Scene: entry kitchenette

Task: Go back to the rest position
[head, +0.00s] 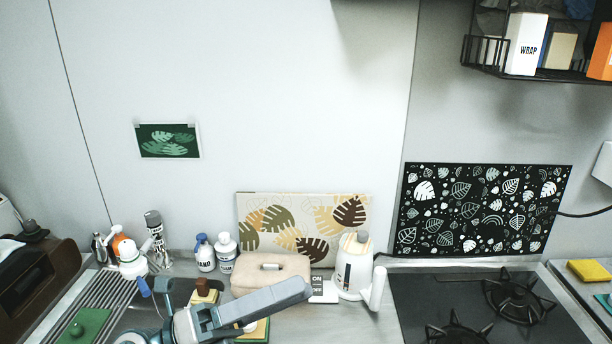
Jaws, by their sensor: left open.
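My left gripper (245,308) shows at the bottom centre-left, with its grey body angled up to the right. It is open and I see nothing held in it. It is in front of the beige lidded box (270,274) on the counter; I cannot tell whether they touch. The gripper and its wrist hide part of the counter and the sink area. My right gripper is not in view.
A white kettle (352,268) stands right of the box, beside the black hob (470,305). A wire shelf (489,53) hangs upper right.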

